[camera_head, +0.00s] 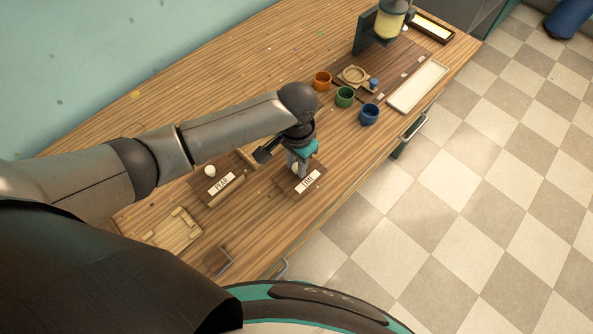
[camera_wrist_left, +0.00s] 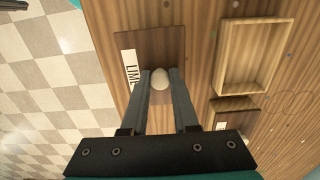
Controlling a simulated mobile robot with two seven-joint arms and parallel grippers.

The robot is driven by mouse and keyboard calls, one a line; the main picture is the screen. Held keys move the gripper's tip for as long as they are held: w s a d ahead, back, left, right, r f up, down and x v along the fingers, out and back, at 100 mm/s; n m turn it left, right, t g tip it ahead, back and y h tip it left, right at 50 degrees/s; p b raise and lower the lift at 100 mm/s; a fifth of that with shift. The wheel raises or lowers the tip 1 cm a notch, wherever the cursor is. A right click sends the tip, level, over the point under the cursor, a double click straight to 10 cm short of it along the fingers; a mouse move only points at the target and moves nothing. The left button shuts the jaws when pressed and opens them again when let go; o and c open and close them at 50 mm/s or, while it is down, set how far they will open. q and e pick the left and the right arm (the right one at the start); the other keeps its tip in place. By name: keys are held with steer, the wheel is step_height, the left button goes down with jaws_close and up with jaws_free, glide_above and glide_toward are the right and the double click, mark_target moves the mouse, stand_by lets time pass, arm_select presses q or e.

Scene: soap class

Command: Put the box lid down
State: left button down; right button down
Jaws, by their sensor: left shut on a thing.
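A dark brown square lid (camera_head: 293,183) has a white label reading LIME and a round pale knob. The lid (camera_wrist_left: 150,48) and the knob (camera_wrist_left: 159,79) also show in the left wrist view. My left gripper (camera_head: 301,173) points down at the lid, its fingers (camera_wrist_left: 160,84) shut on the knob. The lid looks level; I cannot tell whether it touches the table. An open, empty light wood box (camera_wrist_left: 255,57) is beside it in the wrist view; my gripper partly hides this box (camera_head: 246,160) in the head view. My right gripper is not in view.
A box labelled PLAIN (camera_head: 222,185) with a pale knob is left of the lid. A wooden tray (camera_head: 172,232) lies nearer. Orange (camera_head: 322,81), green (camera_head: 345,96) and blue (camera_head: 369,114) cups stand further right, near a pale tray (camera_head: 417,86). The table's front edge is close.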

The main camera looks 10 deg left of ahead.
mark_target(296, 166)
arm_select(q)
steer(key=shift+f+b, duration=0.35)
steer(key=shift+f, duration=1.35)
steer(key=shift+f, duration=0.1)
steer(key=c, duration=0.7)
jaws_free()
step_height(296, 166, up, 11)
steer(key=p, duration=0.2)
steer(key=shift+p, duration=0.3)
steer(key=shift+r, duration=0.6)
